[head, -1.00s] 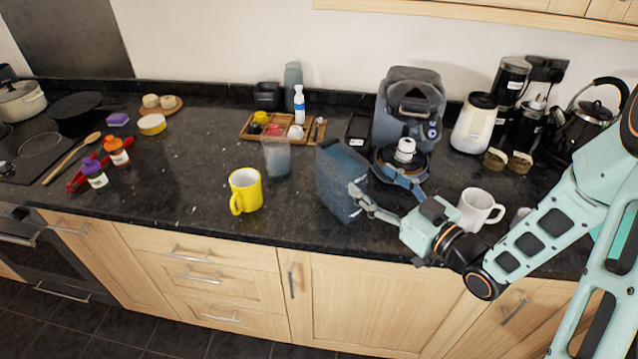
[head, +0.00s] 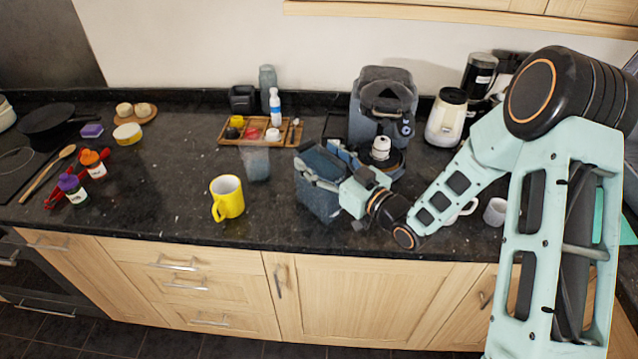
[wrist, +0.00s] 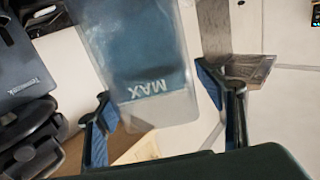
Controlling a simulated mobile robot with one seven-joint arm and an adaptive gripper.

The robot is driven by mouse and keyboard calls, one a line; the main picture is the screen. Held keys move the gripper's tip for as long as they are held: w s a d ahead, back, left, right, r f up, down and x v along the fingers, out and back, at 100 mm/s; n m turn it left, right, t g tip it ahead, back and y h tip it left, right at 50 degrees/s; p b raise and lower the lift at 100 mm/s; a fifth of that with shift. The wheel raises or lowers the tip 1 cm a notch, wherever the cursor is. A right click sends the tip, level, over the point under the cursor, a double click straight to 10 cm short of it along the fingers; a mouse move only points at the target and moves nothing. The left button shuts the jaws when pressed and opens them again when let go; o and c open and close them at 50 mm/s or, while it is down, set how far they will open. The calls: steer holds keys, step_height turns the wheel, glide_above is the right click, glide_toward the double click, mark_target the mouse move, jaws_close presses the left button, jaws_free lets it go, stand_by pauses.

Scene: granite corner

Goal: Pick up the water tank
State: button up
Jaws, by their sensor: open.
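The water tank (head: 318,203) is a translucent blue-grey container standing on the dark counter, just left of the grey coffee machine (head: 370,125). In the wrist view the tank (wrist: 140,60) shows a "MAX" mark near its end and darker blue contents. My gripper (head: 318,160) is at the tank's upper part, with one finger on the near side and one toward the machine. In the wrist view my gripper (wrist: 168,112) has its blue-padded fingers wide apart around the tank's end. I cannot tell whether either finger touches it.
A yellow mug (head: 228,197) and a clear cup (head: 256,163) stand to the left. A wooden tray (head: 228,137) with small items lies behind. A white jar (head: 446,118) stands right of the machine. Open counter lies between the mug and the bottles.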

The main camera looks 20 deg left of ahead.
steer(key=shift+a, duration=0.1)
jaws_close()
steer(key=shift+w+r, duration=0.1)
stand_by(0.6)
